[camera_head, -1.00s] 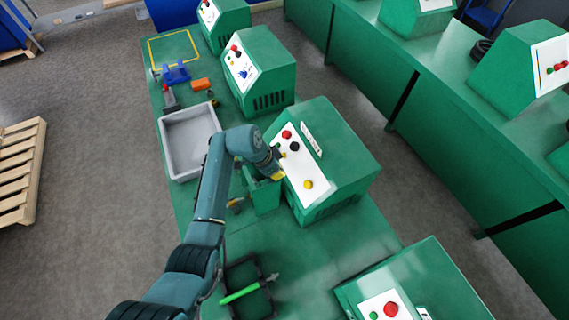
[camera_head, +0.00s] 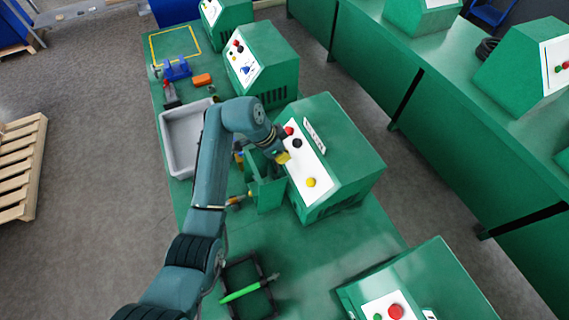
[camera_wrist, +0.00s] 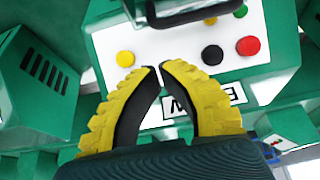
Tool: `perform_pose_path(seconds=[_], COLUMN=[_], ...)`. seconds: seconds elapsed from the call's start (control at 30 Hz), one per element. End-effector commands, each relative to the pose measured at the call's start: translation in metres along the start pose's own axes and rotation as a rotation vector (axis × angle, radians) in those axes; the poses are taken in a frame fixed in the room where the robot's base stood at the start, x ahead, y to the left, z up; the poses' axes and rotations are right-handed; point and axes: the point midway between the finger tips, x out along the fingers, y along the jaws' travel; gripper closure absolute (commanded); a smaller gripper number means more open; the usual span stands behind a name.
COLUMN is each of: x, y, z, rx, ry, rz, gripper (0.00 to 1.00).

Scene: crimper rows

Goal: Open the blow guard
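The green crimper machine (camera_head: 340,150) stands on the green bench, with a white panel of red, black and yellow buttons. A green upright plate (camera_head: 266,188) in front of its panel may be the blow guard; my arm hides part of it. My gripper (camera_head: 282,157) is beside the panel, close to its upper buttons. In the wrist view, the yellow and black fingertips (camera_wrist: 160,68) nearly meet, with nothing visible between them.
A grey tray (camera_head: 182,140) lies left of my arm. A black frame with a green pen-like tool (camera_head: 248,289) lies nearer. Another crimper (camera_head: 262,65) stands beyond, and one (camera_head: 415,290) nearer. The floor aisle (camera_head: 80,190) at left is clear near the bench.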

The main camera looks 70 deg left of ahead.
Motion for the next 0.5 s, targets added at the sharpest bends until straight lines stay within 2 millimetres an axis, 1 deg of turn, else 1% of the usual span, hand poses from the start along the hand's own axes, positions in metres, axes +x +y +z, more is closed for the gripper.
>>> perform_pose_path(seconds=[0.03,0.1,0.2,0.5], x=[-0.009,-0.019,-0.028,-0.031], y=[0.0,0.0,0.0,0.001], z=[0.0,-0.001,-0.002,-0.002], rx=[0.0,0.0,0.0,0.0], ry=[0.001,0.0,-0.001,-0.001], rz=[-0.002,-0.001,0.001,0.002], gripper=[1.0,1.0,1.0,1.0])
